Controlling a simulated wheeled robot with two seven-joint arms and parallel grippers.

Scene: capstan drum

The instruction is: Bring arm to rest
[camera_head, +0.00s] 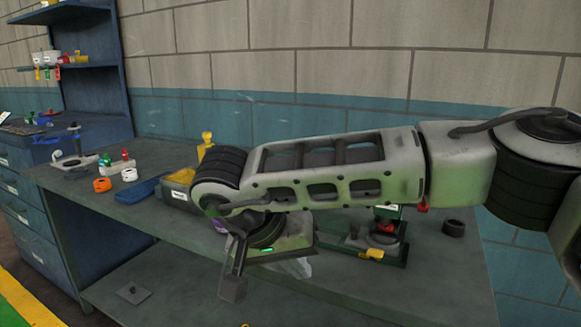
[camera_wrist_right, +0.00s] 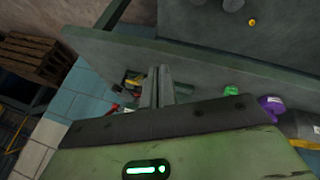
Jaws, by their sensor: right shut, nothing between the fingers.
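My right arm reaches in from the right across the head view, above the workbench (camera_head: 300,262). Its gripper (camera_head: 232,288) hangs down near the bench's front edge, with the fingers together and nothing between them. In the right wrist view the shut fingers (camera_wrist_right: 159,86) stand side by side, beyond the gripper's green body. The bench shows there too (camera_wrist_right: 215,62), seen tilted. The arm hides part of the bench middle. My left gripper is not in view.
A green-based device (camera_head: 385,243) and a black ring (camera_head: 453,228) stand right of the gripper. A purple object (camera_wrist_right: 270,104) shows in the wrist view.

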